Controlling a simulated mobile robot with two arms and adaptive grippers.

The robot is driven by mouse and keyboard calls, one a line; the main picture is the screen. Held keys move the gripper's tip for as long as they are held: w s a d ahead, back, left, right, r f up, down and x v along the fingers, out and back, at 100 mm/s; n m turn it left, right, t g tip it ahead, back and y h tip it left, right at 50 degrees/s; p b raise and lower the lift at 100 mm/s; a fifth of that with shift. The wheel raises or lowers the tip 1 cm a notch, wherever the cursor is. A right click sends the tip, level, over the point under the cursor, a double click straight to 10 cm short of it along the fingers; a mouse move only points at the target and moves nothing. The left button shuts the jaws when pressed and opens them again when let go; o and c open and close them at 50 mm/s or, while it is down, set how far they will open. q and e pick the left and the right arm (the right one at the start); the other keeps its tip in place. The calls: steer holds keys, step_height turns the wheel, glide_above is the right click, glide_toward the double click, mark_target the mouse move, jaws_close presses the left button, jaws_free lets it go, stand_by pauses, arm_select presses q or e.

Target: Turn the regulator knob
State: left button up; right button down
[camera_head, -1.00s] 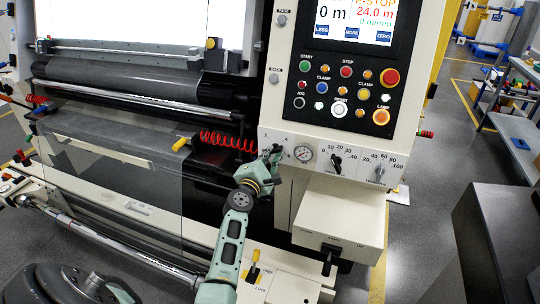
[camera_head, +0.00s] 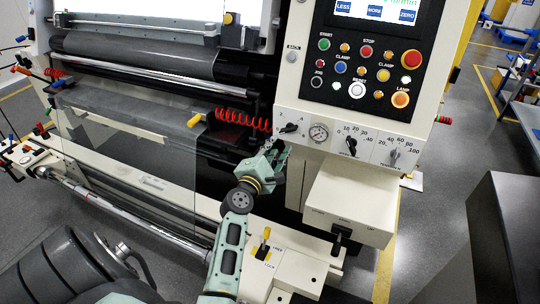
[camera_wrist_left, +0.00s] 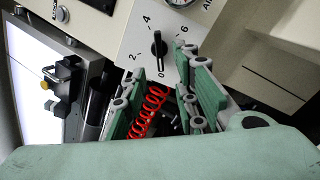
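The regulator knob (camera_head: 289,128) is a small black knob on the white control strip, left of the round pressure gauge (camera_head: 318,133). In the left wrist view the knob (camera_wrist_left: 158,48) shows on a plate marked 0, 2, 4 and 6. Its long bar lies roughly in line with the 0 mark. My left gripper (camera_head: 278,150) is just below the knob in the head view. In the left wrist view its two green-padded fingers (camera_wrist_left: 165,85) are spread with nothing between them, and the knob lies beyond their tips. My right gripper is not in view.
Two more dials, the middle one (camera_head: 351,146) and the right one (camera_head: 394,156), sit on the same strip. A push-button panel (camera_head: 365,75) is above. A red coiled hose (camera_head: 243,119) hangs left of the gripper. A cream box (camera_head: 350,210) juts out below.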

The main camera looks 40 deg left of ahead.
arm_select(q)
steer(key=v, duration=0.4)
stand_by(0.4)
steer(key=s+d+f+m+g+h, duration=0.15)
steer(key=d+f+m, duration=0.3)
steer(key=f, duration=0.65)
steer(key=s+d+f+m+g+h, duration=0.1)
steer(key=d+f+m+g+h, duration=0.25)
steer(key=f, duration=0.75)
steer(key=s+d+f+m+g, duration=0.25)
steer(key=s+d+f, duration=0.2)
steer(key=f, duration=0.35)
steer(key=s+d+f+m+g, duration=0.1)
steer(key=s+d+f+m, duration=0.3)
steer(key=f, duration=0.4)
steer(key=s+d+f+m+g, duration=0.1)
steer(key=s+f+m+g, duration=0.15)
steer(key=s+f, duration=0.4)
steer(key=s+d+f+m+g, duration=0.1)
steer(key=s+f+m, duration=0.3)
steer(key=s, duration=0.5)
steer(key=s+f+m+g, duration=0.2)
steer(key=s+f+m, duration=0.1)
steer(key=s, duration=0.8)
steer(key=s+a+f+m+g, duration=0.1)
steer(key=s+f+m, duration=0.3)
steer(key=s, duration=0.7)
steer(key=shift+s+a+f+m+g+y, duration=0.2)
steer(key=shift+s+f+m+g+y, duration=0.15)
steer(key=shift+m+g, duration=0.4)
